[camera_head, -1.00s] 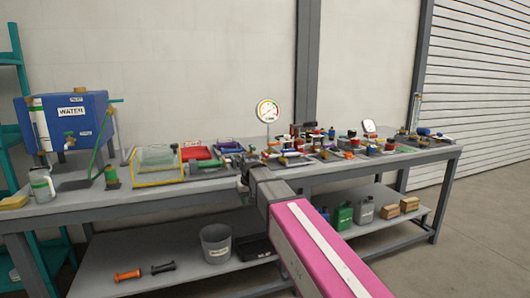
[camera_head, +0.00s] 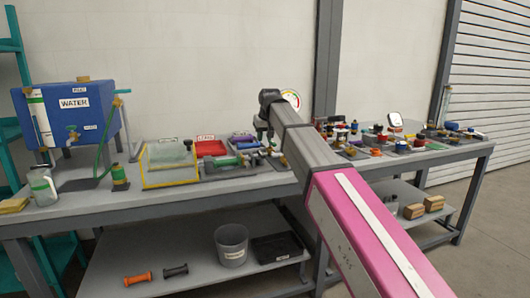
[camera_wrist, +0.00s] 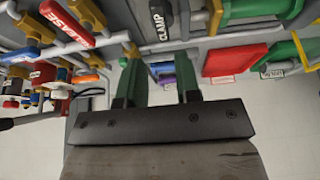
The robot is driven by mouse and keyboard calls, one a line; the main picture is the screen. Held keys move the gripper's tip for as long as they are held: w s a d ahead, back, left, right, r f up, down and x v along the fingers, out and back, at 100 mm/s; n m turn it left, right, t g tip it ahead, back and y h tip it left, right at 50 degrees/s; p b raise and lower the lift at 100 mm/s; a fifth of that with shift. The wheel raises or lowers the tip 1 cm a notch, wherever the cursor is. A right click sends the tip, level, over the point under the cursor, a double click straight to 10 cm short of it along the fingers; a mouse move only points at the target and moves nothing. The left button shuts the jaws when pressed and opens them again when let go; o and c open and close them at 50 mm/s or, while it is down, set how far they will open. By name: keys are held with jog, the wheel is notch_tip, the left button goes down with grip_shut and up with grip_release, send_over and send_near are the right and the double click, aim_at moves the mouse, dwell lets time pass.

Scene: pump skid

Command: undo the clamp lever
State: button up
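A black piece lettered CLAMP (camera_wrist: 158,20) shows at the top middle of the wrist view, beside grey pipework; I take it to be the clamp lever. My gripper (camera_wrist: 158,60) is open and empty, its two dark green fingers apart. The CLAMP piece appears beyond the gap between the fingertips, with no visible contact. In the head view my gripper (camera_head: 264,128) is raised over the bench, and I cannot make out the clamp lever there.
A red lever lettered RELEASE (camera_wrist: 68,22) is left of the fingers in the wrist view. The bench (camera_head: 130,208) carries a blue water tank (camera_head: 68,115), a yellow-framed tray (camera_head: 170,183) and crowded fittings. A pressure gauge (camera_head: 291,99) is partly behind my arm.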

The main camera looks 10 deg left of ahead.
aim_at(262, 153)
jog(key=x, duration=0.8)
jog(key=shift+a+f, duration=0.1)
jog(key=shift+f, duration=0.3)
grip_shut()
